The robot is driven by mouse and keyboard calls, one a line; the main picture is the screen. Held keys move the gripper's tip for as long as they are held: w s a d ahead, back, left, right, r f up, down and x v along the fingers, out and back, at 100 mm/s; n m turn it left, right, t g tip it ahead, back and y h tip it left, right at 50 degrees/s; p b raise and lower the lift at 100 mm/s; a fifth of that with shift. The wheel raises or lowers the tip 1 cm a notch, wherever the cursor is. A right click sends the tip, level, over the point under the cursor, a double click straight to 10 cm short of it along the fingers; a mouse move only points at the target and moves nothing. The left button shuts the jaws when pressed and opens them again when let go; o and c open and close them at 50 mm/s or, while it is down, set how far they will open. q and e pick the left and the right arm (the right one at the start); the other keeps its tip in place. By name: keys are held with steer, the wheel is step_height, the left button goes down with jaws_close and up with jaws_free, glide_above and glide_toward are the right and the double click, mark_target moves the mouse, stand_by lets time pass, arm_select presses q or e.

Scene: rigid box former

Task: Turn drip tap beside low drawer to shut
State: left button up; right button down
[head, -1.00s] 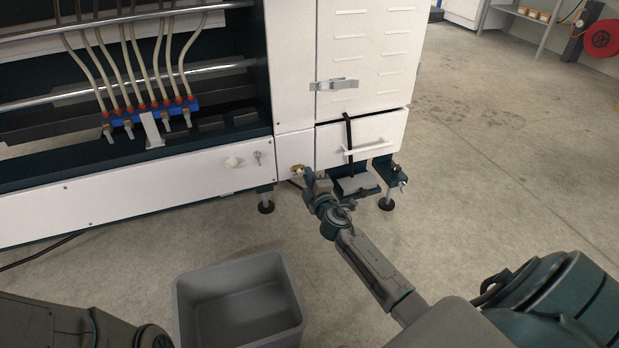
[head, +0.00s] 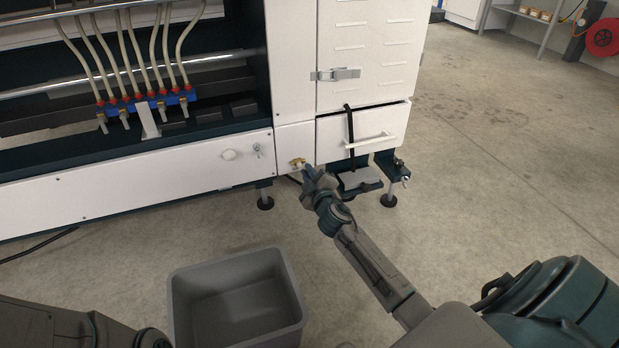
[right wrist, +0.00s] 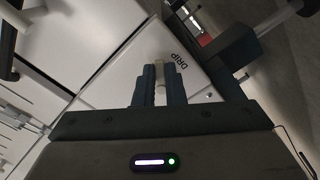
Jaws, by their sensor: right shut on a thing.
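The drip tap (head: 297,162) is a small brass fitting on the white panel left of the low drawer (head: 385,128). My right gripper (head: 308,174) is at the tap. In the right wrist view, its two fingers (right wrist: 160,88) are shut on the pale tap handle (right wrist: 160,66), just beside the black DRIP lettering. The fingers hide part of the handle and the tap's body. The low drawer is white with a white bar handle, and a dark gap shows along its top edge. My left gripper is out of view.
A black strap (head: 350,130) hangs over the drawer front. A dark bracket (head: 388,165) and machine feet stand below and right of the tap. A grey bin (head: 187,310) stands on the floor in front.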

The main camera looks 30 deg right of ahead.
steer(key=shift+w+a+f+m+b, duration=0.1)
steer(key=shift+a+f+m+b, duration=0.15)
steer(key=shift+m+b, duration=1.15)
steer(key=shift+w+a+f+m+b, duration=0.1)
steer(key=shift+a+m+b, duration=0.35)
steer(key=shift+m, duration=1.6)
steer(key=shift+a+f+m+b, duration=0.2)
steer(key=shift+m+b, duration=0.9)
steer(key=shift+m, duration=0.65)
steer(key=c, duration=1.5)
jaws_free()
steer(key=shift+r, duration=0.1)
